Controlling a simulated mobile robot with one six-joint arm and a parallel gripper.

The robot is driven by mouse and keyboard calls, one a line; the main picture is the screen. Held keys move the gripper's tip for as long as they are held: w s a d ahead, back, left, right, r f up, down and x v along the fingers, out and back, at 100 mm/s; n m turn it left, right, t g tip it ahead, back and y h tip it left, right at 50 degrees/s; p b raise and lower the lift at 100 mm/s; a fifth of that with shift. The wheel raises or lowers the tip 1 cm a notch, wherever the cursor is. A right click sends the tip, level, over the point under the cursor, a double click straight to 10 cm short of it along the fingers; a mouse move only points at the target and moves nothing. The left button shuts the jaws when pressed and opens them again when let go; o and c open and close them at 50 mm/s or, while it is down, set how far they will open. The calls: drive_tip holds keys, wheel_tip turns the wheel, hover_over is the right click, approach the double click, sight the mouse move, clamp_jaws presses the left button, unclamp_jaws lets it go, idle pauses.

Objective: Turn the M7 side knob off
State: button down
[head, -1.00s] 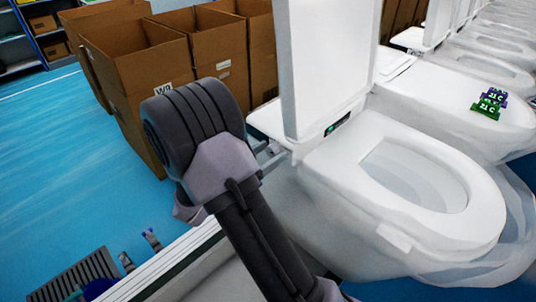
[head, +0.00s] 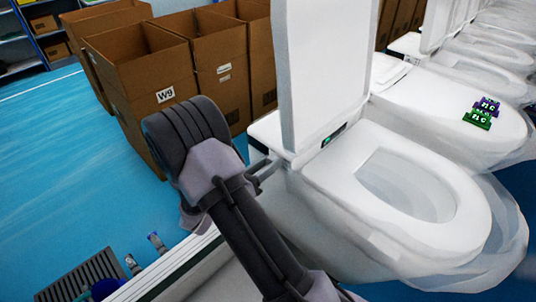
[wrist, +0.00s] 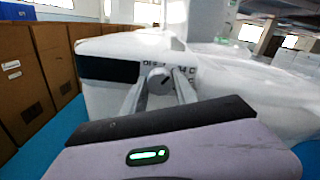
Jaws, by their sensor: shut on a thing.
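The side knob (wrist: 160,79) is a round grey dial with a dark pointer line, on the white side of a toilet, seen in the wrist view. The line tilts up to the right. My gripper (wrist: 160,92) is shut on the knob, one finger on each side of it. Lettering beside the knob is partly hidden by a finger. In the head view the toilet (head: 395,190) stands with its lid up, and my gripper (head: 262,170) reaches its near side. The knob itself is hidden there. I cannot read an M7 label.
Open cardboard boxes (head: 150,75) stand on the blue floor at the left and behind. A dark panel (wrist: 108,69) lies left of the knob. A grated bin (head: 85,275) is at lower left.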

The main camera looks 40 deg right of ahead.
drive_tip(key=n+p, duration=0.3)
drive_tip(key=p, duration=0.1)
drive_tip(key=shift+r, duration=0.15)
drive_tip(key=shift+n+p, duration=0.6)
drive_tip(key=shift+n, duration=0.2)
drive_tip(key=shift+f, duration=0.2)
drive_tip(key=c, duration=1)
unclamp_jaws()
drive_tip(key=shift+o, duration=0.2)
drive_tip(key=s+a+p, duration=0.2)
drive_tip(key=a, duration=1.5)
drive_tip(key=shift+s+p, duration=0.25)
drive_tip(key=shift+p, duration=0.05)
